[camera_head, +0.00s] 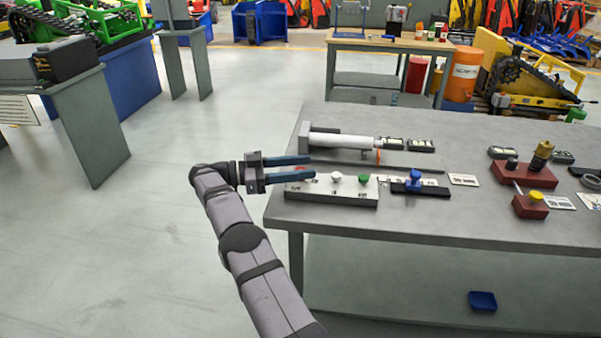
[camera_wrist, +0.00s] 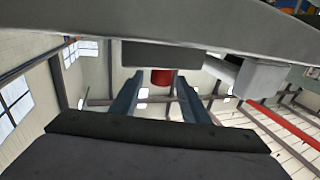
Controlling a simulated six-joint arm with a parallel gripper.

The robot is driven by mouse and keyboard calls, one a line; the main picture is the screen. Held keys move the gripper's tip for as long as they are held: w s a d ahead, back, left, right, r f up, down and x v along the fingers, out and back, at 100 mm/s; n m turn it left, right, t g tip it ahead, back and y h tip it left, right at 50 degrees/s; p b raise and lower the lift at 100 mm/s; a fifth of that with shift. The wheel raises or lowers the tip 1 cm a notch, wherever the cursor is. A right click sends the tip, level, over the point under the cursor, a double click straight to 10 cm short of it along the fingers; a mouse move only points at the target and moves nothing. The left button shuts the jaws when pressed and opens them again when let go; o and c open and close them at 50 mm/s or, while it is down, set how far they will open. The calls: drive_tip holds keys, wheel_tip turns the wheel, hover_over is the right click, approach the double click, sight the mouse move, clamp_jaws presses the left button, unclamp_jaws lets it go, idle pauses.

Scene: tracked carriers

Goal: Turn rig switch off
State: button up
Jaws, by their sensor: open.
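A white switch box (camera_head: 330,194) sits along the near left edge of the grey workbench, with dark labels on its front. Its top carries a white knob (camera_head: 336,177) and a green knob (camera_head: 363,179). My gripper (camera_head: 310,166) is open over the box's left end, its blue-grey fingers pointing right. A small red patch shows by the near finger, mostly hidden. In the wrist view, a red cylindrical knob (camera_wrist: 161,77) shows between the two spread fingers, against a dark block (camera_wrist: 160,54). I cannot tell whether a finger touches it. Which part is the rig switch is unclear.
A long white cylinder (camera_head: 342,141) lies behind my gripper. A blue knob on a dark base (camera_head: 415,181) stands right of the box, with red blocks (camera_head: 523,174) farther right. A dark rod (camera_head: 400,168) lies between. The floor left of the bench is clear.

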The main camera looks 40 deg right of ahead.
wheel_tip(320, 180, up, 8)
drive_tip(key=shift+r+p, duration=0.15)
drive_tip(key=shift+p, duration=0.5)
drive_tip(key=shift+w+a, duration=0.15)
drive_tip(key=shift+a, duration=0.15)
drive_tip(key=w+a+r+n+t+h, duration=0.2)
drive_tip(key=a+r+n+t, duration=0.15)
drive_tip(key=a, duration=0.35)
drive_tip(key=s+f+n+t, duration=0.1)
drive_tip(key=f, duration=0.3)
drive_tip(key=f+n, duration=0.1)
drive_tip(key=f, duration=0.3)
drive_tip(key=s+f+n+t, duration=0.1)
drive_tip(key=f, duration=0.3)
drive_tip(key=shift+s+d+t, duration=0.1)
drive_tip(key=shift+s+t, duration=0.2)
drive_tip(key=shift+t, duration=0.05)
drive_tip(key=shift+w+f+m+t, duration=0.3)
drive_tip(key=shift+w+m+t, duration=0.1)
drive_tip(key=shift+m, duration=0.55)
drive_tip(key=shift+d, duration=0.15)
drive_tip(key=shift+s+d+p, duration=0.15)
drive_tip(key=shift+d+p, duration=0.15)
drive_tip(key=shift+d, duration=1.5)
drive_tip(key=shift+s+d+p, duration=0.1)
drive_tip(key=shift+d+p, duration=0.2)
drive_tip(key=shift+d, duration=1.45)
